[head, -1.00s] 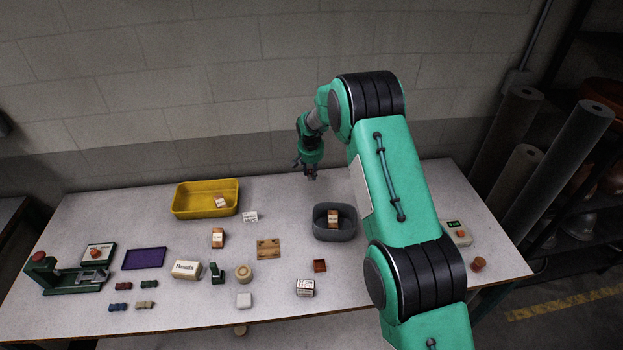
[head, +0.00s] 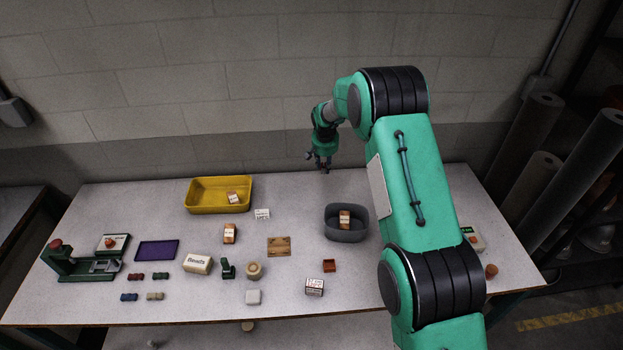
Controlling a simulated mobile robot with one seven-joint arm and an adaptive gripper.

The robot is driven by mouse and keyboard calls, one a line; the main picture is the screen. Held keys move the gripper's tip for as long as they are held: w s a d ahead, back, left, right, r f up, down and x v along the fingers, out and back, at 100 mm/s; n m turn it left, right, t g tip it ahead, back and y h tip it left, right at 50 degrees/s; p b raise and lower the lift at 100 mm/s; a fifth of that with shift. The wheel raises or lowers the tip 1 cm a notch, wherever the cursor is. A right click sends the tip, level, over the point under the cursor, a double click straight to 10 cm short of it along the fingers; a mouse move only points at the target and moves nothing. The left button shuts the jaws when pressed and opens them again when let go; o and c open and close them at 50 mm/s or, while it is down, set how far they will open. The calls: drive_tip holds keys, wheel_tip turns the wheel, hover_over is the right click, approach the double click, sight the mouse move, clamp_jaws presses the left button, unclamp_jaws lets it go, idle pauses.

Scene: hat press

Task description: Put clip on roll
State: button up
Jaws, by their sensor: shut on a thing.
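My gripper (head: 325,167) hangs above the back edge of the table, between the yellow bin and the grey bin. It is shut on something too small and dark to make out. A round tan piece (head: 254,270) that may be the roll stands at the table's front middle, well away from my gripper. A small dark green object (head: 227,269) stands just left of it. Several small clip-like pieces lie at the front left: a dark red one (head: 135,277), a green one (head: 160,275), a blue one (head: 128,297) and a beige one (head: 155,296).
A yellow bin (head: 204,207) and a grey bin (head: 333,233) each hold a small box. A green press (head: 75,265), a purple pad (head: 157,250) and a "Beads" box (head: 198,263) stand at left. Large grey rolls (head: 575,180) stand beyond the table's right end.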

drive_tip(key=s+a+r+n+y+b, duration=0.1)
drive_tip(key=s+a+n, duration=0.2)
drive_tip(key=s+a, duration=0.65)
drive_tip(key=s+a+r+n+y+b, duration=0.1)
drive_tip(key=s+a+r+n, duration=0.1)
drive_tip(key=s+a, duration=0.8)
drive_tip(key=s+f+n, duration=0.1)
drive_tip(key=s+n, duration=0.2)
drive_tip(key=s, duration=1.3)
drive_tip(key=s+f+n+g+y+b, duration=0.1)
drive_tip(key=s+f+n, duration=0.1)
drive_tip(key=s, duration=1.5)
drive_tip(key=shift+s+n, duration=0.25)
drive_tip(key=shift+n, duration=0.25)
drive_tip(key=shift+w+f, duration=0.1)
hover_over(255, 267)
drive_tip(key=shift+f+b, duration=0.4)
drive_tip(key=shift+f, duration=0.35)
drive_tip(key=shift+d, duration=0.1)
